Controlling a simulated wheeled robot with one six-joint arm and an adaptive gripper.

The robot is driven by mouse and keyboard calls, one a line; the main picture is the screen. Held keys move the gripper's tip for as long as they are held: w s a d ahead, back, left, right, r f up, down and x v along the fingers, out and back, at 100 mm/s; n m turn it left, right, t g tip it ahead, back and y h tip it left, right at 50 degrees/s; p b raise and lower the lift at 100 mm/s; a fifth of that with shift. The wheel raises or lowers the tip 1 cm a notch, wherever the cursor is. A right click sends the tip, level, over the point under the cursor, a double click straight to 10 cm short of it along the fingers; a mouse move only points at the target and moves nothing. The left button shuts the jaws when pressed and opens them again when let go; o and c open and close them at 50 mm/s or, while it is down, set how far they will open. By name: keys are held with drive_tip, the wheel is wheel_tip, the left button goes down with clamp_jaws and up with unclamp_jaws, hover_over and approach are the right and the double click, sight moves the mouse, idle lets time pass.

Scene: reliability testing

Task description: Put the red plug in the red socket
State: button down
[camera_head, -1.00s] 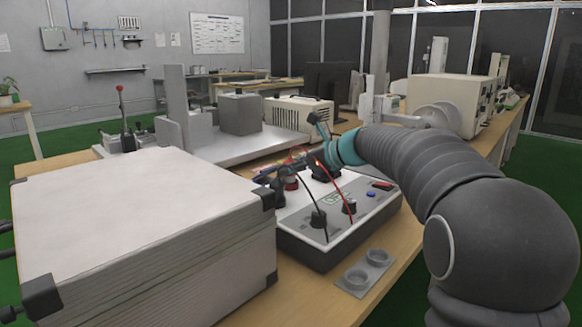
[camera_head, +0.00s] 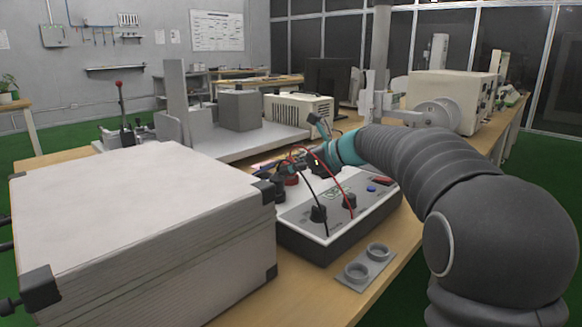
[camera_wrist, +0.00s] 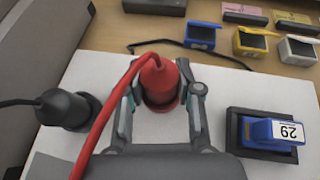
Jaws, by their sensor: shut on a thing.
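The red plug (camera_wrist: 158,76) is between the two fingers of my gripper (camera_wrist: 160,96) in the wrist view, with its red cable (camera_wrist: 104,126) running down to the left. My gripper is shut on it. A red socket rim (camera_wrist: 161,106) shows around or just under the plug. I cannot tell how deep the plug sits. In the head view the red socket (camera_head: 291,179) is at the back left of the white panel (camera_head: 301,212), with my gripper (camera_head: 287,168) right over it. The plug is mostly hidden there.
A black plug with a cable (camera_wrist: 64,108) stands left of my gripper. Several small coloured cases (camera_wrist: 200,36) lie behind. A large pale case (camera_head: 140,215) stands close to the panel's left side.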

sight(309, 187)
drive_tip(key=c, duration=1.1)
unclamp_jaws()
drive_tip(key=shift+p+v, duration=0.85)
drive_tip(key=shift+v, duration=4.65)
